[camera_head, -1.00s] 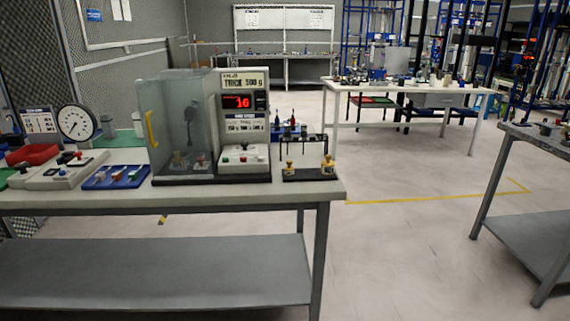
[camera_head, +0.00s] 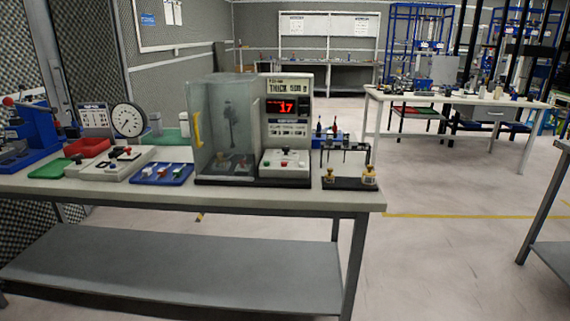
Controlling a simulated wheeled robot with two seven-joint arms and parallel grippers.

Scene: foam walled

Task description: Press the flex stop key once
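A testing machine with a clear-walled chamber (camera_head: 225,125) and a yellow handle stands on the near bench. Its upright panel (camera_head: 287,95) has a red lit display (camera_head: 287,107) that seems to read 17. A white key box (camera_head: 285,164) with small coloured keys sits at the foot of the panel. Another pale control box (camera_head: 115,163) with dark and red knobs lies farther left on the bench. The key labels are too small to read, so I cannot tell which is the flex stop key. Neither of my grippers is in view.
The near bench (camera_head: 225,195) has a grey lower shelf. A blue tray (camera_head: 162,173), red tray (camera_head: 88,147), round dial (camera_head: 128,120), blue device (camera_head: 28,135) and a dark stand with brass weights (camera_head: 349,183) crowd its top.

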